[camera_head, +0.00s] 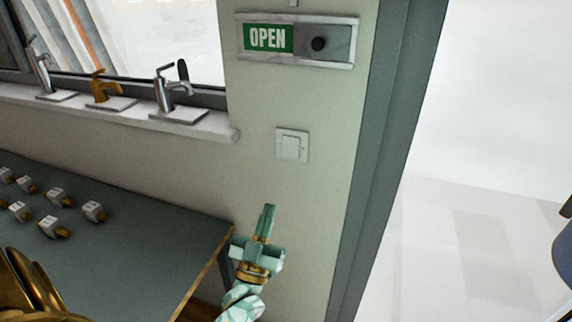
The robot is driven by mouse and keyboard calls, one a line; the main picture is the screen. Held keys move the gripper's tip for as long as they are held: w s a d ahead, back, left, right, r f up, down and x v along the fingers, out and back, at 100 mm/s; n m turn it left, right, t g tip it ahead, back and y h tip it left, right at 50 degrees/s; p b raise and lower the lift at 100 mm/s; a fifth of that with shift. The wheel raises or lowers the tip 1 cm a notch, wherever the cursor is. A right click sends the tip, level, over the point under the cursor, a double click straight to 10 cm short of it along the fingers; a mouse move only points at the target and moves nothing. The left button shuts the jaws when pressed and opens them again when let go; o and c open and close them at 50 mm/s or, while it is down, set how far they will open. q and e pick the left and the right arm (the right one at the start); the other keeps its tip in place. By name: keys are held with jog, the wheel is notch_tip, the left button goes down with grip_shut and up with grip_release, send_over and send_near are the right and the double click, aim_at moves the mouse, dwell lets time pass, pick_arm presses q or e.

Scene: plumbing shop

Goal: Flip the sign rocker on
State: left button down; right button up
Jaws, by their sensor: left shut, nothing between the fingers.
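A white rocker switch (292,145) in a square plate is on the pale wall, below the sign and left of the door frame. The sign (297,40) above it reads OPEN on green at its left, with a dark round knob on a grey panel at its right. My left gripper (268,208), pale green with brass-coloured bands, is below and slightly left of the switch. Its fingers are shut together, point up and hold nothing. A gap shows between the fingertips and the switch in the picture. My right gripper is not in view.
A dark table (130,240) with several small white-and-brass fittings (56,197) stands at lower left. Several taps stand on the window sill (195,122) at upper left. A grey door frame (385,150) rises right of the switch. The wall around the switch is clear.

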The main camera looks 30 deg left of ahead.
pick_arm(q)
jog(key=p, duration=0.2)
send_near(290, 150)
notch_tip(290, 150, up, 4)
jog(key=w, duration=0.1)
jog(key=shift+w+a+f+b, duration=0.1)
jog(key=shift+w+a+b, duration=0.1)
jog(key=shift+w, duration=0.4)
jog(key=shift+w+a+f+b, duration=0.1)
jog(key=shift+w+a+b, duration=0.1)
jog(key=shift+w, duration=0.4)
jog(key=shift+w+a+f, duration=0.1)
jog(key=shift+w+a, duration=0.05)
jog(key=shift+w, duration=0.45)
